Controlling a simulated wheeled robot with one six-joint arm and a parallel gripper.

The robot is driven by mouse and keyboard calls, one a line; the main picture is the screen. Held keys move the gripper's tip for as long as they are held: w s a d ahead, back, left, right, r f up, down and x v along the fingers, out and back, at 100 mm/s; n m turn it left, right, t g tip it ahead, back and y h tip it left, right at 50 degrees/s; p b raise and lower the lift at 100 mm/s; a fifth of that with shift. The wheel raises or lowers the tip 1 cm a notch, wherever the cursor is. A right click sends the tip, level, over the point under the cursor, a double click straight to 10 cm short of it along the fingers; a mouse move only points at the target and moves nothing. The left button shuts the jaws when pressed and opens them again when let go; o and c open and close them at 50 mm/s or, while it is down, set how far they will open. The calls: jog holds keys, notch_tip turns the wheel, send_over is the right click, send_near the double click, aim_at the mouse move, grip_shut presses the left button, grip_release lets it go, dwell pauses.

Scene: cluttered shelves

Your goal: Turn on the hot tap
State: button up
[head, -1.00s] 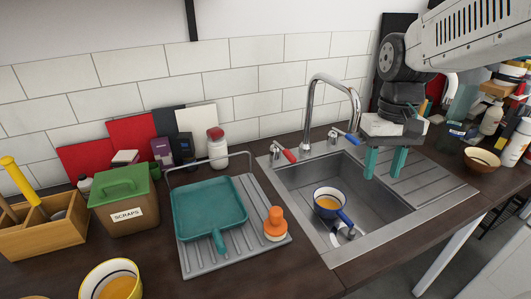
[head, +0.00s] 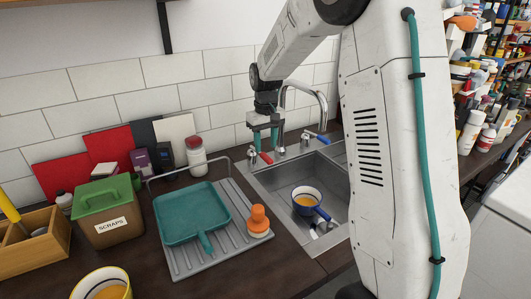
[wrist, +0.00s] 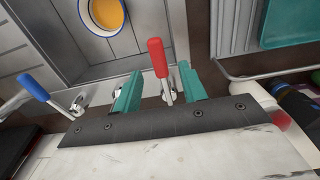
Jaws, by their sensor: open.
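The hot tap's red lever (head: 266,157) stands at the left of the curved chrome spout (head: 311,86) behind the sink. In the wrist view the red lever (wrist: 158,57) lies between the two teal fingers of my gripper (wrist: 158,92), with space on both sides. My gripper (head: 264,139) is open, right at the red lever, with nothing held. The blue lever (head: 318,137) is on the right of the spout; it also shows in the wrist view (wrist: 33,87), left of my fingers. The lever's base is partly hidden by my gripper.
The sink (head: 268,188) holds a blue-rimmed cup (head: 306,209) with orange contents. A teal pan (head: 178,227) and an orange-handled item (head: 258,218) sit on the drainboard at left. A jar (head: 196,160) stands near the wall, left of the taps.

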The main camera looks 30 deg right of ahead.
aim_at(267, 156)
jog(key=shift+d+f, duration=0.1)
jog(key=shift+f, duration=2)
